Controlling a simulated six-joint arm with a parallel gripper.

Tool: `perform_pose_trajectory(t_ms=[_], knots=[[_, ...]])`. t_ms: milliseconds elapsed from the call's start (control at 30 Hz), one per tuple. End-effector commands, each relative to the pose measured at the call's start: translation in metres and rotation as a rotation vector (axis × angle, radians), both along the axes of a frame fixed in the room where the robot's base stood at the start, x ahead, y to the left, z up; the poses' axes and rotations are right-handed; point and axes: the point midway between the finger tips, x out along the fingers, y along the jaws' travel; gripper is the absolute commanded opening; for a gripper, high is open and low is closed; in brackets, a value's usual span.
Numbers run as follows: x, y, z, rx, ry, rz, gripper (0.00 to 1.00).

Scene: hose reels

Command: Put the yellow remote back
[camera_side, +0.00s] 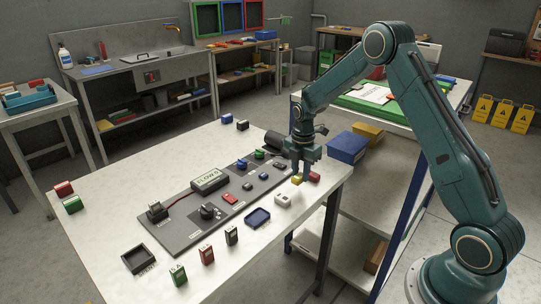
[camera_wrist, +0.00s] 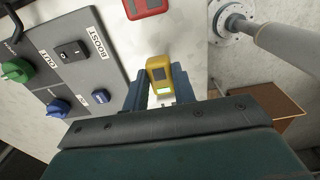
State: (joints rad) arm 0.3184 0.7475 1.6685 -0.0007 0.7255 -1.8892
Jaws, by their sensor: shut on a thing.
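In the side view the yellow remote (camera_side: 297,181) shows below the fingers, at the right part of the white table. I cannot tell whether it touches the tabletop. A red remote (camera_side: 314,177) lies just right of it; a red piece also shows at the top of the wrist view (camera_wrist: 146,6). I can make out no marked place for the yellow remote.
A grey panel (camera_side: 180,233) with switches, knobs and a FLOW box (camera_side: 209,181) lies left of my gripper.

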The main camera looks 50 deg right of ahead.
Motion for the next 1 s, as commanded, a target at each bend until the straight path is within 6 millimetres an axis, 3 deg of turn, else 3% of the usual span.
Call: perform_pose_trajectory(t_ms=[300,733,767,800,867,1000], knots=[[0.000,0.000,-0.031,0.000,0.001,0.000,0.01],[0.000,0.000,-0.035,0.000,0.001,0.000,0.01],[0.000,0.000,-0.035,0.000,0.001,0.000,0.28],[0.000,0.000,-0.035,0.000,0.000,0.000,0.36],[0.000,0.000,-0.035,0.000,0.000,0.000,0.48],[0.000,0.000,-0.035,0.000,0.000,0.000,0.48]])
